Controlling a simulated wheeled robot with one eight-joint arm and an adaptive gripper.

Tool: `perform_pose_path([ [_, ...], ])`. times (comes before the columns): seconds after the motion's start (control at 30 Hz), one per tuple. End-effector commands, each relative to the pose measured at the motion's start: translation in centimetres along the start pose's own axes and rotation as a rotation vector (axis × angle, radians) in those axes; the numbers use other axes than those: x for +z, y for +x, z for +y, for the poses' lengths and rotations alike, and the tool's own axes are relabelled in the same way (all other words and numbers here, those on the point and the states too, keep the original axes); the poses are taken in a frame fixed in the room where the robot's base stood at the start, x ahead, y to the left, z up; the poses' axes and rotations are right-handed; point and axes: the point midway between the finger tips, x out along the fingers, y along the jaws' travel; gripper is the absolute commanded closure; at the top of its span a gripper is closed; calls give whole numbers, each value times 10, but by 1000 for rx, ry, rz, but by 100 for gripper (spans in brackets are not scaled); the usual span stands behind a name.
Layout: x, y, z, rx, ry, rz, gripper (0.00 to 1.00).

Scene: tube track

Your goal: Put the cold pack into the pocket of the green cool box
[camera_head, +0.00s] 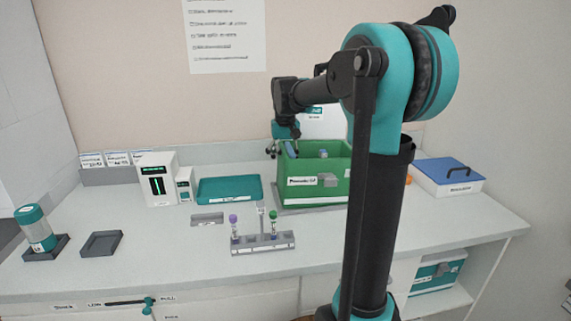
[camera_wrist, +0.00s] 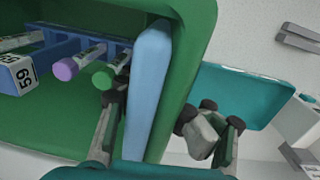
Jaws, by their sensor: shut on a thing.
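The green cool box (camera_head: 330,185) stands open at the back of the bench, and its green rim (camera_wrist: 203,30) fills much of the wrist view. The light blue cold pack (camera_wrist: 150,75) stands on edge inside the box, along the wall on the right of the wrist view. My gripper (camera_head: 284,146) is over the box's left end. In the wrist view my gripper (camera_wrist: 155,110) has one finger inside, against the pack, and the other on the wall side. It is shut on the pack; whether the wall is also between the fingers I cannot tell. The pack's lower end is hidden.
A blue rack (camera_wrist: 70,50) with capped tubes stands inside the box, close to the pack. A teal tray (camera_head: 230,190) lies left of the box, a grey tube rack (camera_head: 262,243) in front, and a white-and-blue box (camera_head: 448,180) to the right.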

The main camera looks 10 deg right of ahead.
Motion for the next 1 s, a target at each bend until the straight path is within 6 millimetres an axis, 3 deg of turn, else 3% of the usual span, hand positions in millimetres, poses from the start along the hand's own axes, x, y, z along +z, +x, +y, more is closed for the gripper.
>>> perform_pose_path([
  [0.17, 0, 0, 1, 2, 2, 0, 100],
  [0.2, 0, 0, 1, 1, 1, 0, 61],
  [0.53, 0, 0, 0, 0, 0, 0, 20],
  [1.0, 0, 0, 0, -1, -1, -1, 20],
])
